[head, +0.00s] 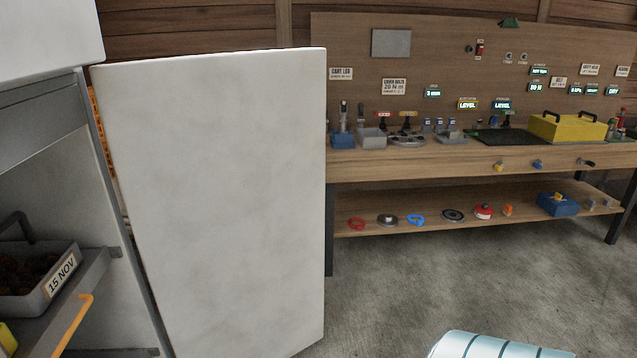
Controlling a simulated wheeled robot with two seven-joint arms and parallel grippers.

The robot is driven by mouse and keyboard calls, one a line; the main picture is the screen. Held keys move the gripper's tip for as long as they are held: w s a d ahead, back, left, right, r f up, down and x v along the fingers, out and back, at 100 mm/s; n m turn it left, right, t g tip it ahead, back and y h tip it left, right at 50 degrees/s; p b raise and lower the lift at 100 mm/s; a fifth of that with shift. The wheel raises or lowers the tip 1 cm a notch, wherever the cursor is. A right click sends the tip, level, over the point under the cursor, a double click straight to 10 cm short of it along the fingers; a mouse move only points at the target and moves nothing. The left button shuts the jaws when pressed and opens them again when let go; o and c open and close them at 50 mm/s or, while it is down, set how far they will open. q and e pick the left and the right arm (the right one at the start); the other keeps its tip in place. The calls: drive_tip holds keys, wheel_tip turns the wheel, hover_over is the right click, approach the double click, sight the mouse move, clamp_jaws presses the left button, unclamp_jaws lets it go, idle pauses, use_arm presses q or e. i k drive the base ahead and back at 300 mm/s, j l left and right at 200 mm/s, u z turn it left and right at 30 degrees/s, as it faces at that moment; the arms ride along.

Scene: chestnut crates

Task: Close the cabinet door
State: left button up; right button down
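The white cabinet door (215,200) stands wide open in the head view, swung out to the right of the cabinet. The cabinet (40,110) is at the left edge, cut off by the frame, with its dark grey inside showing. In it a grey crate (55,290) with a "15 NOV" label holds dark brown round things and sits on a shelf. Neither of my grippers is in view. A pale, banded rounded part at the bottom right looks like a piece of my arm.
A wooden workbench (480,158) with a lower shelf (400,228) stands behind and right of the door, holding tools and a yellow box (567,128). An orange bar (72,325) shows by the crate's shelf. The concrete floor (450,285) right of the door is clear.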

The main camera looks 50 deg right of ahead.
sight(219, 161)
drive_tip(key=i+l, duration=0.15)
drive_tip(key=l, duration=0.35)
drive_tip(key=i+l, duration=0.15)
drive_tip(key=l, duration=0.35)
drive_tip(key=i+l, duration=0.1)
drive_tip(key=l, duration=0.4)
drive_tip(key=i+l+u, duration=0.1)
drive_tip(key=l, duration=0.4)
drive_tip(key=i+l, duration=0.2)
drive_tip(key=l, duration=0.3)
drive_tip(key=i+l, duration=0.1)
drive_tip(key=l, duration=0.4)
drive_tip(key=i+l, duration=0.15)
drive_tip(key=l, duration=0.35)
drive_tip(key=i+l+u, duration=0.1)
drive_tip(key=l, duration=0.4)
